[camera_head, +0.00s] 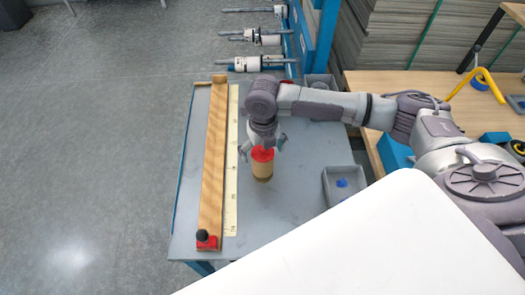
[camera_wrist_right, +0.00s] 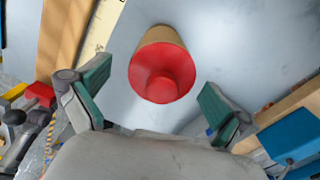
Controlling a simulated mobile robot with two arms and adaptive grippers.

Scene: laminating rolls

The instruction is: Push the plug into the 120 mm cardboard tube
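The cardboard tube (camera_head: 262,173) stands upright on the grey table, a tan cylinder. The red plug (camera_head: 262,154) sits at its top end; in the right wrist view the plug (camera_wrist_right: 163,72) shows as a wide red disc with a smaller round boss, covering the tube's mouth. How deep it sits inside the tube is hidden. My right gripper (camera_head: 263,146) is just above the plug, pointing down. In the right wrist view its two green-padded fingers (camera_wrist_right: 153,92) are spread wide on either side, apart from plug and tube. My left gripper is not in view.
A long wooden trough (camera_head: 213,150) with a red block and black knob (camera_head: 204,238) lies left of the tube, beside a pale ruler (camera_head: 232,160). Table between is clear. Rollers (camera_head: 247,64) project behind.

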